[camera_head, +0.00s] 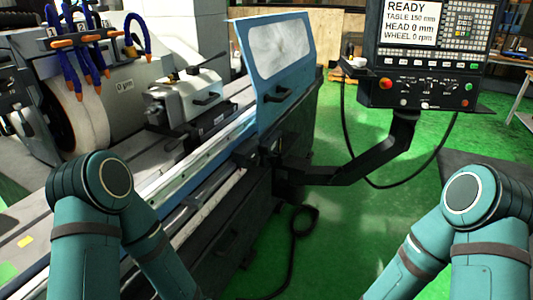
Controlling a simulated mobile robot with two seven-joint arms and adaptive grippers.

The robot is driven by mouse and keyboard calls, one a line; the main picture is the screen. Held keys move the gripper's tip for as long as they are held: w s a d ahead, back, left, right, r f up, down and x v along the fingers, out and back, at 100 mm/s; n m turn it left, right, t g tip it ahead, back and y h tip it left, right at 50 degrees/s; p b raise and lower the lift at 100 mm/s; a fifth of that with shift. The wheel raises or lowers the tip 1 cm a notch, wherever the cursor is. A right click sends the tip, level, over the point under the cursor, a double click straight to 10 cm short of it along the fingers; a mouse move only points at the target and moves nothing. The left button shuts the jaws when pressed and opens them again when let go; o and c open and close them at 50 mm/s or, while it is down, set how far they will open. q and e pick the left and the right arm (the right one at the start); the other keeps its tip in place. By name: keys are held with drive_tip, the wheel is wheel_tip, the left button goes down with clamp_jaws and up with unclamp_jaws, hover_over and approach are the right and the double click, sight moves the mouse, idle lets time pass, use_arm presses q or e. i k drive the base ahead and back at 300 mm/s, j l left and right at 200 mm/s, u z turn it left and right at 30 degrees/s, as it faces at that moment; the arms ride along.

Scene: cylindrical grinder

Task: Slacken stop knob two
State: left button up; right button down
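The cylindrical grinder (140,190) fills the left and middle of the head view. A dark block (246,152) sits on the front of its table, near the lower edge of the blue door. It is too small and dark to tell whether it bears a stop knob, and I cannot make out which knob is number two. My teal arms come in at the lower left and lower right. Both of my grippers are out of the picture, so their state is hidden.
A blue door (277,60) with a window stands upright at the machine's front. A control panel (430,50) reading READY hangs on a black arm (370,160) at the right. The grinding wheel (85,120) is at the left. Green floor (320,240) is mostly clear, with a cable (297,235).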

sight(255, 160)
drive_tip(key=i+l, duration=1.4)
drive_tip(key=i, duration=0.15)
drive_tip(key=j+u, duration=0.05)
drive_tip(key=j, duration=0.05)
